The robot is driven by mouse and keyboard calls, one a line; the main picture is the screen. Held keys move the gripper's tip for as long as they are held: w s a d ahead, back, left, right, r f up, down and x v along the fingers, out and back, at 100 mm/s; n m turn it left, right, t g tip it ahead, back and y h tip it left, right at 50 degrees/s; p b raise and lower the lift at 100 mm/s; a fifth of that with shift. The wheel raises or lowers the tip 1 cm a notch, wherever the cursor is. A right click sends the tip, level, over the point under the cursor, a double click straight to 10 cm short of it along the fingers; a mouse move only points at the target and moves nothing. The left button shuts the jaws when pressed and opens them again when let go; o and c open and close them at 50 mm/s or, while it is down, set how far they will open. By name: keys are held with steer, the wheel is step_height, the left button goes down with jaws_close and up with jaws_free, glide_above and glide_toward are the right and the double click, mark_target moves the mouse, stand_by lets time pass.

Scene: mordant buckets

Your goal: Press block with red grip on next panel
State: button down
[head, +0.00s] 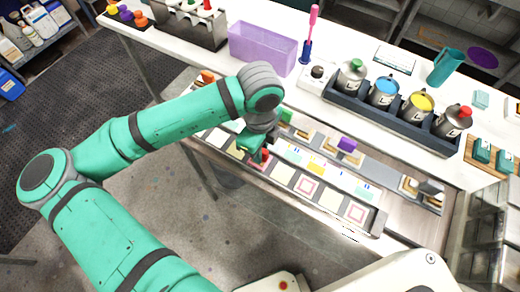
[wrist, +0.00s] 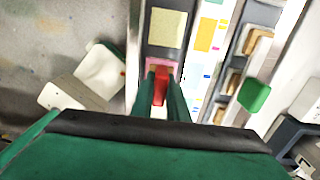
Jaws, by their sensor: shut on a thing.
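My gripper (head: 262,155) is shut on the red grip (wrist: 160,92) of a block, low over the row of square panels at the front bench edge. The red grip also shows in the head view (head: 264,156), partly covered by my fingers. The block's body is mostly hidden; a pink edge shows past the grip in the wrist view, and I cannot tell whether it is block or print. A plain cream panel (wrist: 167,28) lies beyond the grip in the wrist view.
Behind the panels, blocks with a green grip (head: 286,115) and a purple grip (head: 347,144) stand in a rack. A dark tray (head: 396,118) of paint cans and a lilac bin (head: 262,48) stand farther back. Floor in front is clear.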

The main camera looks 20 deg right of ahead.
steer(key=shift+r, duration=0.1)
stand_by(0.3)
steer(key=shift+r, duration=3.45)
